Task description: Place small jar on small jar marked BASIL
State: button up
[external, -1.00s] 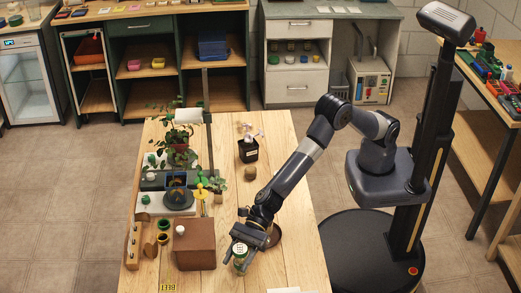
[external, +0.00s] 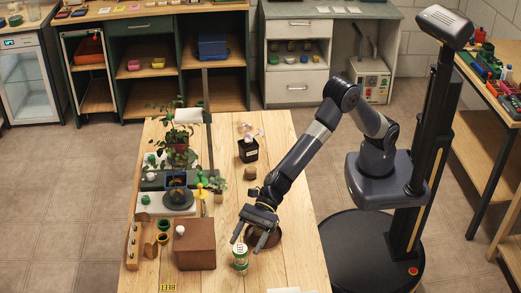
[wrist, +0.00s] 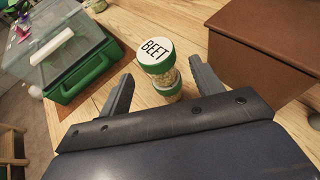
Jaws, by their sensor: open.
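Two small jars stand stacked upright near the front of the wooden table. The upper jar (wrist: 155,54) has a white lid top marked BEET with a green rim. The lower jar (wrist: 165,88) is directly beneath it, with a green band between them; any marking on its lid is covered. The stack also shows in the external view (external: 240,258). My gripper (external: 248,244) is open just behind and above the stack. In the wrist view its fingers (wrist: 160,76) are spread, one on each side of the jars, with nothing held.
A brown box (external: 194,246) stands close left of the stack. Open green pots (external: 164,225) stand farther left. A yellow BEET label (external: 168,288) lies at the front edge, near a white card (external: 283,290). The table's right side is mostly clear.

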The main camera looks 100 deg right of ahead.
aim_at(237, 260)
jog(key=v, duration=0.5)
jog(key=shift+s+d+r+b, duration=0.15)
jog(key=shift+s+d+b, duration=0.05)
jog(key=shift+d+b, duration=0.1)
jog(key=p+x, duration=0.2)
jog(key=x, duration=1)
jog(key=shift+p, duration=0.4)
jog(key=shift+f+b, duration=0.3)
jog(key=shift+b, duration=0.05)
jog(key=shift+r+p, duration=0.3)
